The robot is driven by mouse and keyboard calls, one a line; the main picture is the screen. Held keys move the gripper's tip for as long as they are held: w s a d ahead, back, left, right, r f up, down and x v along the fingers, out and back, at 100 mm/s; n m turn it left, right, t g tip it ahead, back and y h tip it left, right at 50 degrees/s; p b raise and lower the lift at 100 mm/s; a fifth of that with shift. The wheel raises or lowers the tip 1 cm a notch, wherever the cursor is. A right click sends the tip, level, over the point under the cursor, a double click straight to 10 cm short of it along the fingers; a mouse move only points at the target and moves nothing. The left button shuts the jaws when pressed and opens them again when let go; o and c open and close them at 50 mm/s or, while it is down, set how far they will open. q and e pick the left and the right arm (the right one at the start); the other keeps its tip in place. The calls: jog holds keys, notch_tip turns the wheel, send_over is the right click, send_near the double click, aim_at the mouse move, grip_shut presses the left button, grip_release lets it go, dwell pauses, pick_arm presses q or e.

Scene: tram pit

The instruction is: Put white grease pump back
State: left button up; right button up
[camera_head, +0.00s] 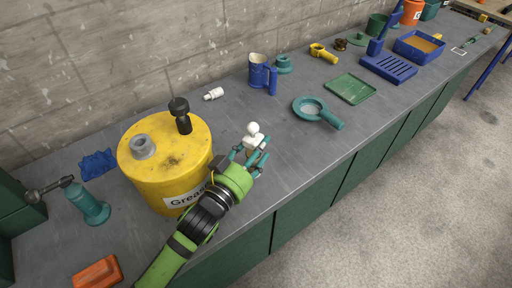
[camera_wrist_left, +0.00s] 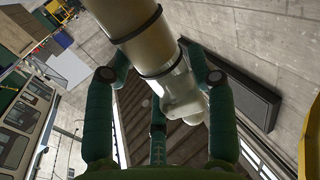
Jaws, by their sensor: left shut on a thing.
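The white grease pump (camera_head: 253,129) stands up from my left gripper (camera_head: 251,153), which is shut on it just right of the yellow grease bucket. In the left wrist view the pump (camera_wrist_left: 145,40) is a cream cylinder with dark bands, running between the teal fingers. The yellow grease bucket (camera_head: 150,186) has a "Grease" label partly covered by my arm. On its lid are a grey threaded collar (camera_head: 143,147) at the left and a black knobbed part (camera_head: 182,117) at the back. My right gripper is not in view.
A small white bottle-like piece (camera_head: 214,94) lies behind the bucket. A blue mug (camera_head: 260,72) and a teal round pan (camera_head: 313,109) are further right.

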pick_arm(q)
jog(key=shift+f, duration=0.15)
jog(key=o, duration=1.4)
jog(key=shift+c, duration=0.2)
jog(key=b+v, duration=0.2)
jog(key=v, duration=1)
jog(key=shift+s+d, duration=0.1)
